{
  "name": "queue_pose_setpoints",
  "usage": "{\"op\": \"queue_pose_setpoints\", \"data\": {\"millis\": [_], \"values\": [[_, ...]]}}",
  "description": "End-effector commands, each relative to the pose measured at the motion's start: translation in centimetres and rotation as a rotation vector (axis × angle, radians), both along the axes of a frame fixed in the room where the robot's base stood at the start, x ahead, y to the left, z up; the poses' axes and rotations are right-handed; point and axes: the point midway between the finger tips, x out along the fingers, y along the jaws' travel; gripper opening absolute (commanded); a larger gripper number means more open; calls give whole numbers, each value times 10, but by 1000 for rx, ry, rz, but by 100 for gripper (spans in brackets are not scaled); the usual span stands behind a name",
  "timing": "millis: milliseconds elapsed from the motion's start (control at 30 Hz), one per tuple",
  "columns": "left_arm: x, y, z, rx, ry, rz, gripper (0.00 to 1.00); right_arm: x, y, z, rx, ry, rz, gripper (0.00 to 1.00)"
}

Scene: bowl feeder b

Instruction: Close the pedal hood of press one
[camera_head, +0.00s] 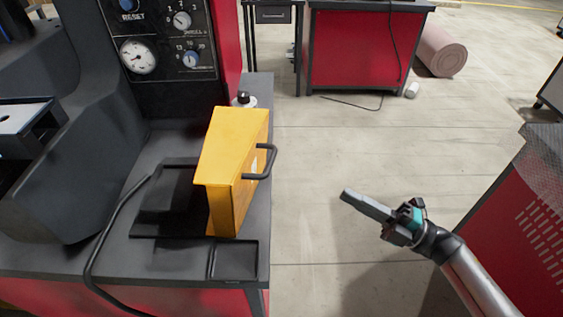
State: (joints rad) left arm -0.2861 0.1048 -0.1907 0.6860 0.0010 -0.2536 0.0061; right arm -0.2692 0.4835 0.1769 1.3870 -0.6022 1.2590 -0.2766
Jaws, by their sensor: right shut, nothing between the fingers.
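The yellow pedal hood (230,150) stands up on the dark top of the press (145,270), near its right edge. Its black handle (268,162) sticks out on the hood's right face. A dark rectangular recess or plate (165,205) lies bare to the left of the hood. Whatever is behind or under the hood is hidden. My right gripper (350,196) is shut and empty, over the floor to the right of the handle and clear of it. My left gripper is not in view.
A control panel (160,40) with a gauge and knobs stands behind the hood. A black cable (110,225) curves across the press top. A red cabinet (520,215) is at the right, behind my right arm. Open floor lies between hood and gripper.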

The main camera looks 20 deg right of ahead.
Motion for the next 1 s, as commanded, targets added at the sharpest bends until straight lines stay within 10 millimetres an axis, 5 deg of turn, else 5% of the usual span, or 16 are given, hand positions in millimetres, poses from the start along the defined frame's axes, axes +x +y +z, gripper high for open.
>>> {"op": "queue_pose_setpoints", "data": {"millis": [333,1000], "values": [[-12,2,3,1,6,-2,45,-24,10,23,-63,-110,152,0],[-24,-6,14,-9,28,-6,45,35,110,57,-58,-109,147,0]]}}
